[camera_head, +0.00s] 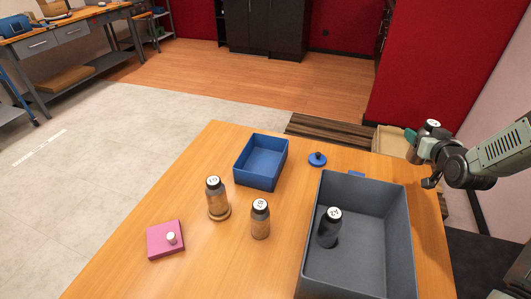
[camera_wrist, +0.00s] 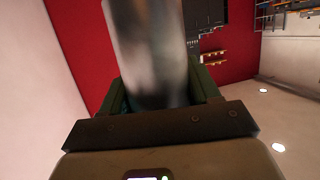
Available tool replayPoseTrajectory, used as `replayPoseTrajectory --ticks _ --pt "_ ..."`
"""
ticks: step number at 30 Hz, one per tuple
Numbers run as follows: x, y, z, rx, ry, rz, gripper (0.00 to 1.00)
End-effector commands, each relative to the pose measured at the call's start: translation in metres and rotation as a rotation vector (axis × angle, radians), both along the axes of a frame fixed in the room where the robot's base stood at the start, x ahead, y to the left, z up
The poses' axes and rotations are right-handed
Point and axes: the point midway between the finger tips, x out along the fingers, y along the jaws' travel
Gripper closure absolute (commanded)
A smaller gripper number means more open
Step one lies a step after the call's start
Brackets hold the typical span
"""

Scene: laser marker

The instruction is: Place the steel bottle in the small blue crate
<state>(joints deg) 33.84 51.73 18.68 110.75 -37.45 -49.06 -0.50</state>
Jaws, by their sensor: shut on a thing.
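My gripper (camera_head: 419,143) is at the right, past the table's right edge and above the level of its top. It is shut on the steel bottle, whose dark cap with a white label shows in the head view (camera_head: 432,124). In the wrist view the steel bottle (camera_wrist: 148,45) is a blurred grey metal cylinder between the two green fingers. Its lower part is hidden there by the gripper body. The small blue crate (camera_head: 262,163) stands on the table near its far edge, left of my gripper, and looks empty.
A large grey crate (camera_head: 385,215) holding a dark bottle (camera_head: 330,227) lies between my gripper and the table's left side. Two amber bottles (camera_head: 217,198) (camera_head: 260,218), a pink block (camera_head: 165,240) and a blue round knobbed piece (camera_head: 317,160) also stand on the table (camera_head: 120,275).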

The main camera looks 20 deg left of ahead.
Motion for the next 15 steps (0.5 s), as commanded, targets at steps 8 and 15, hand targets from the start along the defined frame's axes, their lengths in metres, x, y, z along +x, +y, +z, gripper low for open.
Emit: replayPoseTrajectory --ticks 8,15 --pt "0.028 0.07 0.004 -0.001 -0.002 0.168 0.78" --pt "0.049 0.183 0.007 -0.003 -0.003 0.425 0.78"
